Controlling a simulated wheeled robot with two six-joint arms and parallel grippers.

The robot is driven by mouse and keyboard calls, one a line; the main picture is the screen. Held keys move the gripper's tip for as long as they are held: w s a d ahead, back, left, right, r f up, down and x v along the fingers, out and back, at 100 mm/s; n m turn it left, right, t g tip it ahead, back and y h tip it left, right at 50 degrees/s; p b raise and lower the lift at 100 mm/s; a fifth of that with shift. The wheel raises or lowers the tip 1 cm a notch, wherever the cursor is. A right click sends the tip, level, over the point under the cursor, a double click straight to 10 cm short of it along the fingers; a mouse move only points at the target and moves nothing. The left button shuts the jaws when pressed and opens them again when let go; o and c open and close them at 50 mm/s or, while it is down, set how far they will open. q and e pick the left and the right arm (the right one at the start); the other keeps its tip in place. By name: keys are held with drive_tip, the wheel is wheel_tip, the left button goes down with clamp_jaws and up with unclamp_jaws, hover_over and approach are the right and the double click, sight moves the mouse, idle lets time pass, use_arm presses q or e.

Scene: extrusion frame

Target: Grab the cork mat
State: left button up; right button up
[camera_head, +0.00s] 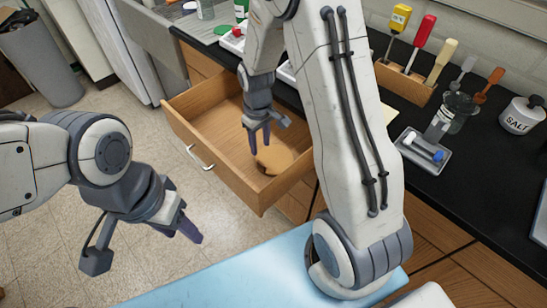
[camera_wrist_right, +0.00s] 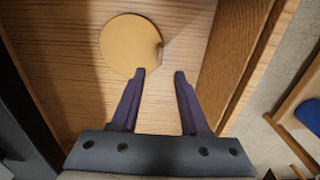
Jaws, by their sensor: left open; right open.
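The cork mat (camera_wrist_right: 128,45) is a round tan disc lying flat on the floor of the open wooden drawer (camera_head: 185,125). In the head view the mat (camera_head: 275,158) is near the drawer's right end, partly hidden by my gripper. My right gripper (camera_head: 257,146) reaches down into the drawer, open and empty. In the right wrist view its fingers (camera_wrist_right: 158,74) point towards the mat, and the left fingertip overlaps the mat's lower edge. I cannot tell whether it touches. My left gripper (camera_head: 188,232) is open and empty outside the drawer, at the lower left.
The drawer walls stand close around my right gripper. A black counter (camera_head: 480,180) holds a wooden rack (camera_head: 408,84) of colourful tools, a salt jar (camera_head: 522,115) and a small tray (camera_head: 423,150). A grey bin (camera_head: 43,65) stands at the far left. The floor is clear.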

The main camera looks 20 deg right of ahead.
sight(261, 163)
wheel_tip(261, 163, down, 9)
drive_tip(key=shift+r+p, duration=0.2)
drive_tip(key=shift+p, duration=0.4)
clamp_jaws()
idle(1.3)
